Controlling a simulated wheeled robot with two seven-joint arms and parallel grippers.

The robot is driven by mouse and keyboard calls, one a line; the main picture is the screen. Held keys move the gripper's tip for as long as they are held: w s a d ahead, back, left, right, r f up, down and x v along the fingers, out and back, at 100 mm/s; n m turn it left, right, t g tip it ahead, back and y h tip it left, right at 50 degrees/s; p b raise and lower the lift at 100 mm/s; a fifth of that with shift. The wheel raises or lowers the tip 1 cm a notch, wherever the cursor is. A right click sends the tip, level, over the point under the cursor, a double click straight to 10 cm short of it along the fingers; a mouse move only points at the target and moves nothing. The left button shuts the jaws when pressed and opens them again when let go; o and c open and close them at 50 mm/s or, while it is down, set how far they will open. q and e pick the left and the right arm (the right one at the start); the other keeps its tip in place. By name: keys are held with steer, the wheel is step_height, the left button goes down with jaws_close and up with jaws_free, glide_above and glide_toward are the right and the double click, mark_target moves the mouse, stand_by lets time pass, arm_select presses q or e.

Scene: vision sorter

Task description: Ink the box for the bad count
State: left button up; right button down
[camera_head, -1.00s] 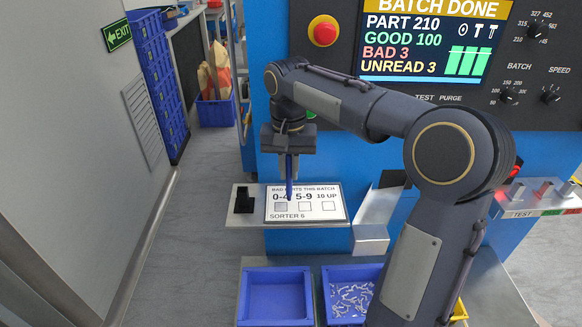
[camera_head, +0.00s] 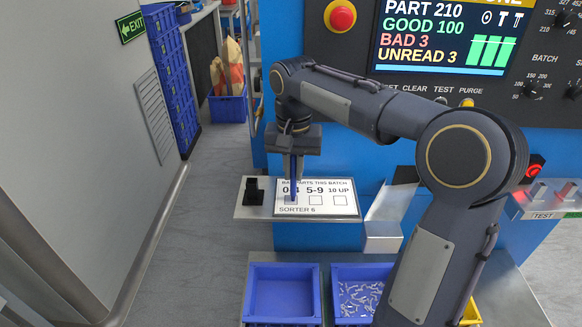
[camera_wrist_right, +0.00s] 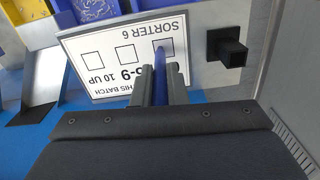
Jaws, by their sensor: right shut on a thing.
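My right gripper (camera_head: 294,152) is shut on a blue marker (camera_head: 293,172), which points down at the white card (camera_head: 335,208). The card lies on a ledge and reads bad parts this batch, sorter 6, with boxes for 0-4, 5-9 and 10 up. The marker's tip is at the 0-4 box (camera_head: 291,199), which looks greyish; I cannot tell whether the tip touches. The wrist view also shows the marker (camera_wrist_right: 160,75) at that box (camera_wrist_right: 166,47); the other two boxes look blank. The screen (camera_head: 446,38) reads good 100, bad 3, unread 3. My left gripper is out of view.
A black square holder (camera_head: 254,192) stands left of the card. Below are an empty blue bin (camera_head: 283,297) and a blue bin of small metal parts (camera_head: 358,297). A grey chute (camera_head: 385,225) is right of the card. A red button (camera_head: 341,16) sits on the panel.

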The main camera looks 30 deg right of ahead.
step_height(320, 180, up, 8)
steer(key=d+p, duration=0.1)
steer(key=p, duration=0.6)
steer(key=shift+s, duration=0.3)
steer(key=shift+d+r+p, duration=0.1)
steer(key=shift+d+p, duration=0.05)
steer(key=shift+p, duration=0.15)
